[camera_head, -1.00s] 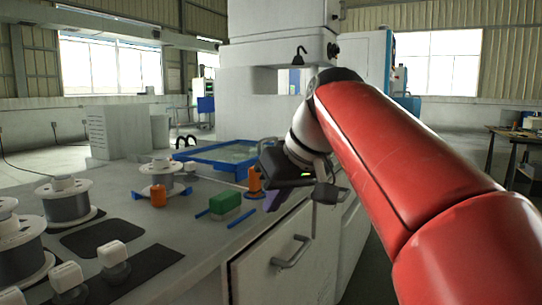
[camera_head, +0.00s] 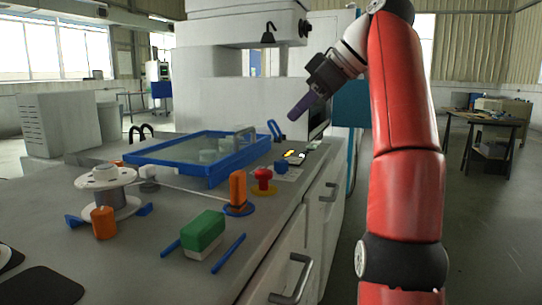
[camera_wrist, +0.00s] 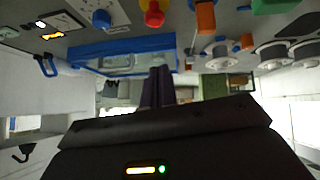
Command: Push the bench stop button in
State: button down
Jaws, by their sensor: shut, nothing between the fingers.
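The bench stop button, a red mushroom head (camera_head: 262,174) on a yellow collar, stands on the bench near its right edge. It also shows at the top of the wrist view (camera_wrist: 154,14), upside down. My gripper (camera_head: 293,115) is shut and empty, its purple fingers together and pointing down and left. It hangs in the air above the button and a little to its right in the head view, clearly apart from it. The closed fingers also show in the wrist view (camera_wrist: 160,72).
An orange upright block (camera_head: 237,188) stands just left of the button. A blue-rimmed tray (camera_head: 172,161) lies behind it. A green-and-white block (camera_head: 203,233) lies in front between blue rods. A wire spool (camera_head: 107,187) stands left. The air around my gripper is clear.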

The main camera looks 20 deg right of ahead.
dwell(0.5)
send_over(270, 173)
jog(key=f, duration=0.7)
jog(key=shift+s+a+f, duration=0.15)
jog(key=shift+a+f, duration=0.05)
jog(key=shift+a, duration=0.15)
jog(key=f, duration=0.1)
jog(key=f+b, duration=0.1)
jog(key=shift+d+f, duration=0.25)
jog(key=shift+f, duration=0.55)
